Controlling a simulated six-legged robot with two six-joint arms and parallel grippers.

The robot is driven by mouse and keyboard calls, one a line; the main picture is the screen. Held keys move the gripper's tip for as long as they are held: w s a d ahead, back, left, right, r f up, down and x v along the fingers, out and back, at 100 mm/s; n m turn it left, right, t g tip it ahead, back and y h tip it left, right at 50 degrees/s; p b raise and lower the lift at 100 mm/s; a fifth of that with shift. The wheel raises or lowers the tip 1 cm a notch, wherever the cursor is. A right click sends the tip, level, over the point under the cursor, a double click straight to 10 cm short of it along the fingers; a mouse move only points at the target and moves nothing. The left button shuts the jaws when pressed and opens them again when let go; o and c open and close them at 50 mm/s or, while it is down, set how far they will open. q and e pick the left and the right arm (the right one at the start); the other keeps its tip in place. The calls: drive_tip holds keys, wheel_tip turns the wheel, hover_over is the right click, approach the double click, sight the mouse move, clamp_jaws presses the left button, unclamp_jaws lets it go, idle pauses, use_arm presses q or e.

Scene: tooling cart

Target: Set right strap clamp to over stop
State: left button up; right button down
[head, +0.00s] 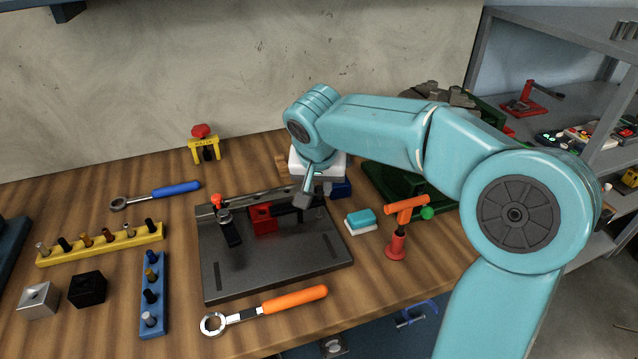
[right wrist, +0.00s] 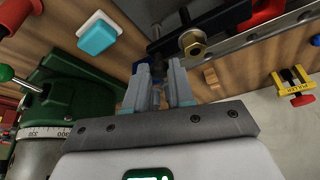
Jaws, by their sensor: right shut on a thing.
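A dark fixture plate (head: 275,265) lies on the bench with a metal rail along its back edge. The right strap clamp (head: 286,209) is a dark bar at the plate's back right; in the right wrist view (right wrist: 222,30) it carries a brass nut (right wrist: 193,44). A red block (head: 263,218) sits left of it, and the left strap clamp (head: 231,232) is further left. My right gripper (head: 306,198) is at the right clamp's outer end. Its fingers (right wrist: 160,85) are closed around that end, and the contact is partly hidden. I cannot tell which part is the stop. My left gripper is not in view.
A teal-topped block (head: 360,220) and an orange-handled tool (head: 400,220) stand right of the plate. An orange wrench (head: 265,309) lies in front. A green vise (head: 385,185) is behind on the right. Yellow (head: 100,243) and blue (head: 153,295) pin racks are left.

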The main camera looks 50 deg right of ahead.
drive_tip(key=c, duration=1.3)
unclamp_jaws()
drive_tip(key=shift+r, duration=0.15)
drive_tip(key=shift+o, duration=0.2)
drive_tip(key=shift+s, duration=0.1)
drive_tip(key=shift+a+r, duration=0.1)
drive_tip(key=shift+r, duration=0.25)
drive_tip(key=p+v, duration=0.2)
drive_tip(key=v, duration=1.3)
drive_tip(key=shift+a+r, duration=0.25)
drive_tip(key=shift+a, duration=0.05)
drive_tip(key=shift+s, duration=0.25)
